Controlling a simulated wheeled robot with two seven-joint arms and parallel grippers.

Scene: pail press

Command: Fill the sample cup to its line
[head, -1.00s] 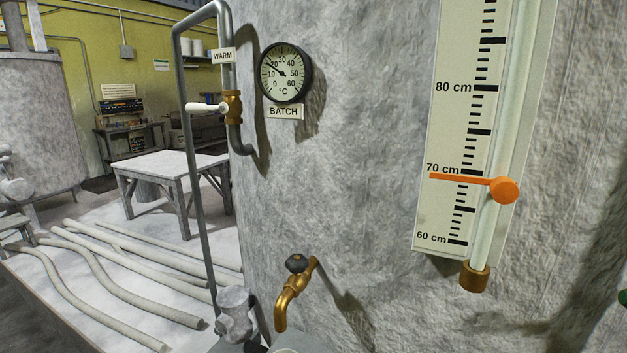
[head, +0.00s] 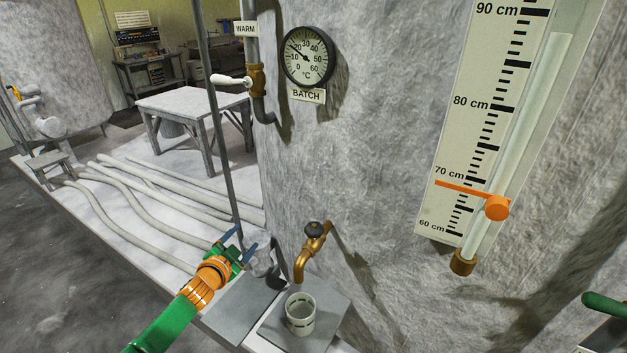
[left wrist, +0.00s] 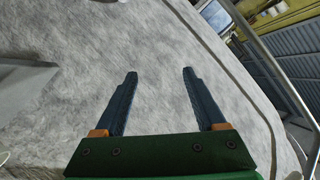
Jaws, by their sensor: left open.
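The sample cup (head: 300,318), small and pale with dark marks around its side, stands upright on a grey plate below the spout of the brass tap (head: 300,268). I see no stream from the spout, and cannot tell the level in the cup. My left gripper (head: 241,243) is left of the tap and cup, apart from both. In the left wrist view my left gripper (left wrist: 158,78) is open, with nothing between its blue fingers.
The large grey tank wall (head: 370,150) carries a dial gauge (head: 307,57) and a level scale (head: 480,120) with an orange pointer (head: 496,207). A pipe with a white-handled valve (head: 232,80) stands at left. Hoses (head: 130,210) lie on the platform. A grey plate (head: 240,310) lies left of the cup.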

